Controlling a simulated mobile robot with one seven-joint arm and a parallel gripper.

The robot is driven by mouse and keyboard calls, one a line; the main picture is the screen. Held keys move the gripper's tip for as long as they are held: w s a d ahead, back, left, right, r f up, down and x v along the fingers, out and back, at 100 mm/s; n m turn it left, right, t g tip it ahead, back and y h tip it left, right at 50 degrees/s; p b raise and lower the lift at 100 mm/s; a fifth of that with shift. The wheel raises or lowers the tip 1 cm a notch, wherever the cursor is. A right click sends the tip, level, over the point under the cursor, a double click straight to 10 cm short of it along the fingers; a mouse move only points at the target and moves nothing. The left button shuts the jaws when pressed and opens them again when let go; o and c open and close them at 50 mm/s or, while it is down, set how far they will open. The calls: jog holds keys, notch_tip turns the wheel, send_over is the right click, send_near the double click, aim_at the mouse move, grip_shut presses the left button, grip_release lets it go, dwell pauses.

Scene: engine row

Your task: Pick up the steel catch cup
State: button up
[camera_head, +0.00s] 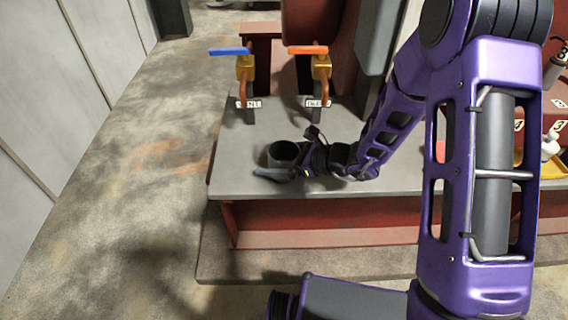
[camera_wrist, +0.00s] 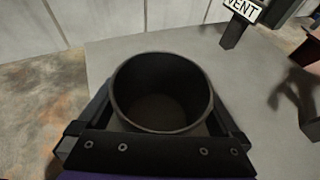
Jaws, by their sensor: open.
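The steel catch cup (camera_head: 284,153) is a dark grey, open-topped cup standing upright on the grey bench top (camera_head: 345,124), near its front left corner. My gripper (camera_head: 268,170) is low at the bench with its fingers around the cup's sides. In the wrist view the cup (camera_wrist: 162,92) fills the middle, and its inside looks empty. One finger of my gripper (camera_wrist: 162,128) shows on each side of the cup. The jaws are open; whether a finger touches the cup cannot be told. The cup's lower part is hidden by the gripper.
A blue-handled valve (camera_head: 244,64) and an orange-handled valve (camera_head: 320,66) stand behind the cup, with label plates below them. A yellow tray (camera_head: 552,168) and a white bottle (camera_head: 549,146) are at the right. The floor left of the bench is clear.

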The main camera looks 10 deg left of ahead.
jog(key=c, duration=1.1)
